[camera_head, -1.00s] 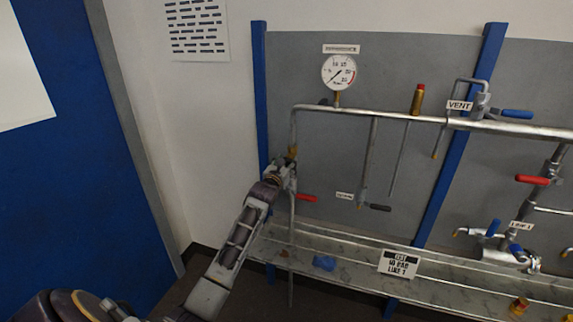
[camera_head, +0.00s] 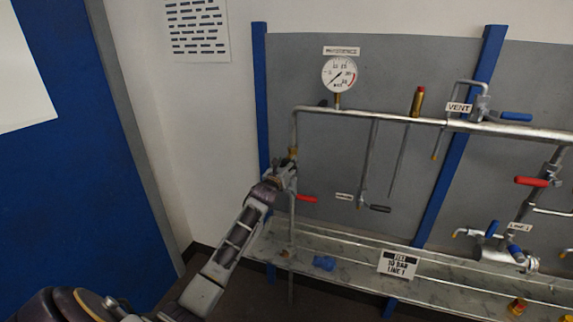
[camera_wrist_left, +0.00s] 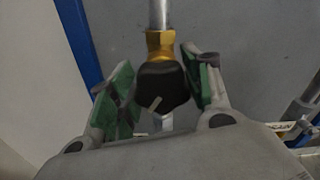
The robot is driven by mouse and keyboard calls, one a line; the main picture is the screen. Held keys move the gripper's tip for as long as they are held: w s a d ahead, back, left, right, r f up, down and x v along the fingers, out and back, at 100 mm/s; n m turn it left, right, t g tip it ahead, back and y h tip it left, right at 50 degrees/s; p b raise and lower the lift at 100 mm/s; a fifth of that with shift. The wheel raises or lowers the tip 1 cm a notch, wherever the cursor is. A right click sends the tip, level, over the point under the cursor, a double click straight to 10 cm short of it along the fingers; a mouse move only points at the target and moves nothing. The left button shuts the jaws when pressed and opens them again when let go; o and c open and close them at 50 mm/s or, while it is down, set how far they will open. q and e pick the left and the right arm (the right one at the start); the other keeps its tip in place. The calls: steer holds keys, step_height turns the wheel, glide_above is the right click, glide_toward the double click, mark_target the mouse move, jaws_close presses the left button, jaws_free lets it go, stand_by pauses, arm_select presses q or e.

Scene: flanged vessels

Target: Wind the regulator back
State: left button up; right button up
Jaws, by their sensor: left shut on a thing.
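The regulator's black knob (camera_wrist_left: 162,88) sits below a brass fitting on a vertical pipe in the left wrist view, with a pale mark pointing down-left. My left gripper (camera_wrist_left: 158,85) has its green-padded fingers on either side of the knob and is shut on it. In the head view my left gripper (camera_head: 285,174) is at the left end of the pipework and hides most of the regulator; a brass part (camera_head: 293,153) shows just above it. The round pressure gauge (camera_head: 339,74) stands on the pipe above, its needle pointing down-left. My right gripper is not in view.
A red-handled valve (camera_head: 307,198) is close to the right of my left gripper. A shelf (camera_head: 350,258) below holds a blue item (camera_head: 324,263) and a sign (camera_head: 398,264). A blue post (camera_head: 260,100) stands to the left. Vent and line valves are farther right.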

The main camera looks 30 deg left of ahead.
arm_select(q)
steer(key=shift+a+n+p, duration=0.1)
steer(key=shift+n+p, duration=0.5)
steer(key=shift+n, duration=1.8)
steer(key=n, duration=0.5)
steer(key=shift+a+f+p, duration=0.1)
steer(key=shift+p, duration=0.3)
steer(key=n, duration=0.5)
steer(key=shift+f+n, duration=0.1)
steer(key=shift+n, duration=0.3)
steer(key=n+p, duration=0.1)
steer(key=n, duration=0.4)
steer(key=shift+f+n, duration=0.1)
steer(key=shift+n, duration=0.2)
steer(key=n, duration=0.5)
steer(key=shift+f+p, duration=0.1)
steer(key=shift+p, duration=0.25)
steer(key=n, duration=0.5)
steer(key=shift+d+f+n, duration=0.1)
steer(key=shift+d+n, duration=0.15)
steer(key=shift+n, duration=0.15)
steer(key=n, duration=0.5)
steer(key=shift+d, duration=0.1)
steer(key=n, duration=0.5)
steer(key=shift+d+n, duration=0.1)
steer(key=shift+n, duration=0.2)
